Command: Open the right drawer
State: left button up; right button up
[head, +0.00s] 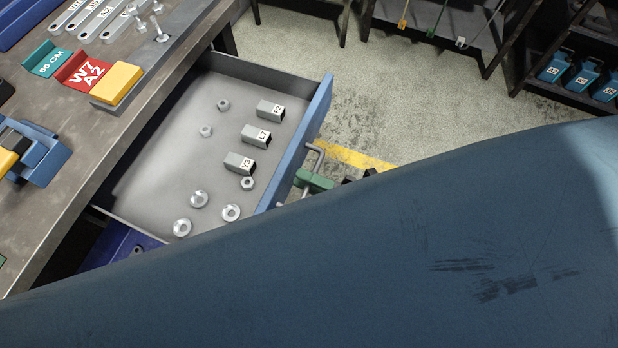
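The drawer (160,150) under the workbench stands pulled well out, with its blue front (308,130) away from the bench. Its grey handle (317,157) is on the outer face of that front. My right gripper (315,181) is at the handle; its green finger parts meet the lower part of the bar. My own blue arm covers the rest of the gripper, so I cannot see whether the fingers are closed around the bar. In the drawer lie several nuts and round flanged pieces and three grey labelled blocks, P2 (270,109), L7 (256,136) and Y3 (239,163). My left gripper is not in view.
The workbench (185,50) holds a yellow block (118,83), a red W7 A2 label (84,71), a teal label (47,60), bolts and labelled grey strips. Shelves with blue bins (581,77) stand at the back right. The floor (400,100) beyond the drawer front is clear.

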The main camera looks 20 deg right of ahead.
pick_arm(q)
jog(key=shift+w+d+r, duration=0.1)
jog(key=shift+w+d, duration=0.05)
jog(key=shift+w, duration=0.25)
pick_arm(e)
jog(key=v, duration=1.3)
jog(key=shift+s, duration=0.15)
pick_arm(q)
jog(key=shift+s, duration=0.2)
pick_arm(e)
jog(key=shift+d, duration=0.15)
